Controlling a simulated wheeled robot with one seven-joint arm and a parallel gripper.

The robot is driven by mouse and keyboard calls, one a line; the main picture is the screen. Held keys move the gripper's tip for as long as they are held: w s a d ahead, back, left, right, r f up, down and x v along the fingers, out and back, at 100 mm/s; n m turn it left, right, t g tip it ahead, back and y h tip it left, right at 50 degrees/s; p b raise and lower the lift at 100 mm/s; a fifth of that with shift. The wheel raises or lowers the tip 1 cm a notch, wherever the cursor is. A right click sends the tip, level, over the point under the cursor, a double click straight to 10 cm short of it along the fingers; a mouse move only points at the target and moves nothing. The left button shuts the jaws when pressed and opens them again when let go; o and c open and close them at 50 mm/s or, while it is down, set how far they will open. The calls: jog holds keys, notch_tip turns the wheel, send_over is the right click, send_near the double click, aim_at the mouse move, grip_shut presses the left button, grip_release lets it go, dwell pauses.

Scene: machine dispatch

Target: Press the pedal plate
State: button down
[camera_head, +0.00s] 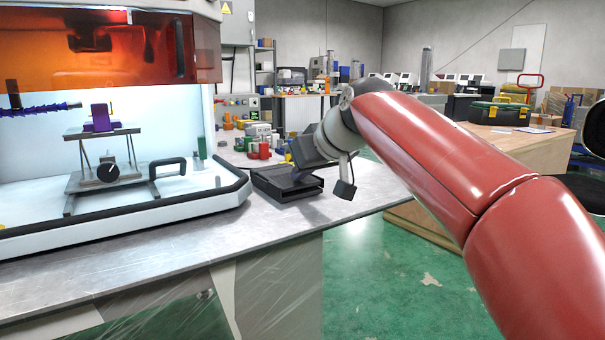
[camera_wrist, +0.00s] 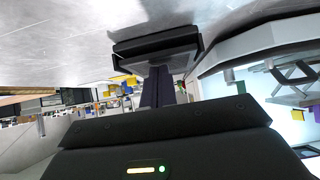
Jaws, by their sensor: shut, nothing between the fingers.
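The pedal (camera_head: 285,184) is a low black unit with a flat top plate, on the grey metal bench right of the machine. It also shows in the wrist view (camera_wrist: 155,43), upside down at the top. My gripper (camera_head: 297,172) points down at the pedal from above and behind. In the wrist view my gripper's dark fingers (camera_wrist: 158,80) are together with nothing between them, and their tips overlap the pedal's edge. I cannot tell whether they touch the plate. My gripper hides part of the plate in the head view.
A machine with an orange window and a black-edged white base (camera_head: 215,196) stands left of the pedal. Red, green and yellow parts (camera_head: 255,150) are behind it on the bench (camera_head: 180,243). The bench's front edge is close by, with green floor beyond on the right.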

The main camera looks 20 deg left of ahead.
jog(key=shift+f, duration=0.25)
jog(key=s+d+r+p, duration=0.4)
jog(key=s+d+r, duration=0.1)
jog(key=r, duration=0.6)
jog(key=shift+d+p, duration=0.4)
jog(key=shift+r, duration=0.15)
jog(key=r+p, duration=0.1)
jog(key=w+a+g+h+p, duration=0.1)
jog(key=p, duration=0.1)
jog(key=a+r+p, duration=0.1)
jog(key=shift+w+a+r+h+p, duration=0.2)
jog(key=shift+w+r+h+p, duration=0.05)
jog(key=shift+r+h+p, duration=0.15)
jog(key=shift+f, duration=0.15)
